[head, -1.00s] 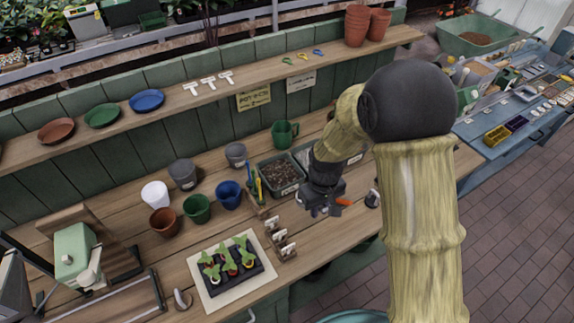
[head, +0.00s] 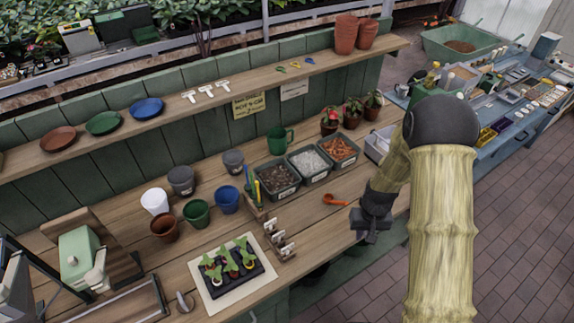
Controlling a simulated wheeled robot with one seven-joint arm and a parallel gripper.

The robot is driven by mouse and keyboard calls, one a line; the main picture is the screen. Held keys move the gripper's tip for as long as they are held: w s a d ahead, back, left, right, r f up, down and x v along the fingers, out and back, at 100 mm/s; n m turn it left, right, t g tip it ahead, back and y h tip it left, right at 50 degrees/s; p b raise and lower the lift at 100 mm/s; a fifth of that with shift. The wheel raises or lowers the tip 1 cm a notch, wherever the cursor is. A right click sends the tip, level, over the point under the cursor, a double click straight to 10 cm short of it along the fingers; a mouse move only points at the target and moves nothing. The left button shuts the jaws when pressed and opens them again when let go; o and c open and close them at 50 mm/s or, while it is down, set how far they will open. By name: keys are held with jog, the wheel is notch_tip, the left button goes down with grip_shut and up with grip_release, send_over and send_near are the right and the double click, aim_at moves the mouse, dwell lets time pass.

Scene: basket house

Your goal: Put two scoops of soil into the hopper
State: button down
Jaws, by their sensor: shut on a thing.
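A green tub of dark brown soil (head: 277,180) stands at the middle of the bench, left of a tub of pale granules (head: 309,163) and a tub of orange-brown chips (head: 340,151). An orange scoop (head: 335,200) lies on the bench in front of the tubs. My gripper (head: 368,228) is right of the scoop, near the bench's front edge, and apart from it. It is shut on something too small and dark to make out. A pale green machine (head: 82,255) stands at the left; I cannot tell whether it is the hopper.
A blue cup (head: 228,200) and several pots stand left of the tubs. Marker holders (head: 280,240) and a seedling tray (head: 232,265) are in front. Potted flowers (head: 330,121) stand behind the chips. Bare bench surrounds the scoop.

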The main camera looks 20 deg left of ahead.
jog(key=d+f+m+b, duration=0.1)
jog(key=d+f+b, duration=0.3)
jog(key=f, duration=0.3)
jog(key=d+f+m+b, duration=0.2)
jog(key=d+f+b, duration=0.2)
jog(key=f, duration=0.3)
jog(key=shift+d+f+b, duration=0.2)
jog(key=shift+d+b, duration=0.15)
jog(key=shift+b, duration=0.25)
jog(key=shift+w, duration=0.1)
